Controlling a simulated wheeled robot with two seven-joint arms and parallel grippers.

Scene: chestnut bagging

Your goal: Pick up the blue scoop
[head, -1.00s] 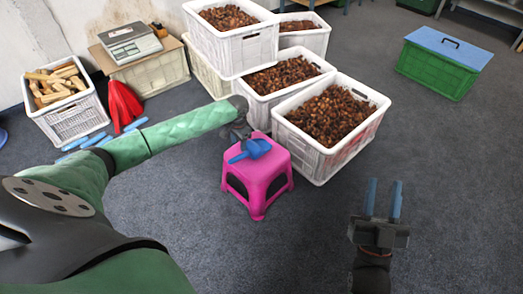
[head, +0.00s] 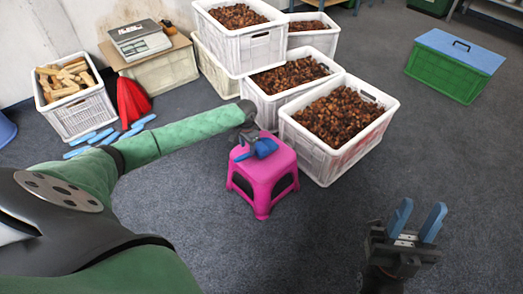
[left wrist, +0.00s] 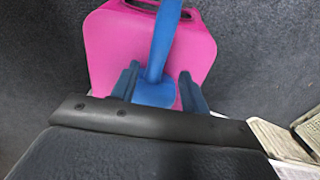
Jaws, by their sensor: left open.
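The blue scoop (left wrist: 165,40) lies on the pink stool (left wrist: 105,45), seen from above in the left wrist view. In the head view the scoop (head: 265,147) is partly hidden by my left gripper on the pink stool (head: 265,173). My left gripper (left wrist: 158,88) is open, with one finger on each side of the scoop, near where its handle meets the wider part. Gaps show between fingers and scoop. My right gripper (head: 418,220) is open and empty over the floor at the lower right of the head view.
White crates of chestnuts (head: 340,148) stand right behind the stool. A green bin with a blue lid (head: 445,75) is at the far right. The floor right of the stool is clear.

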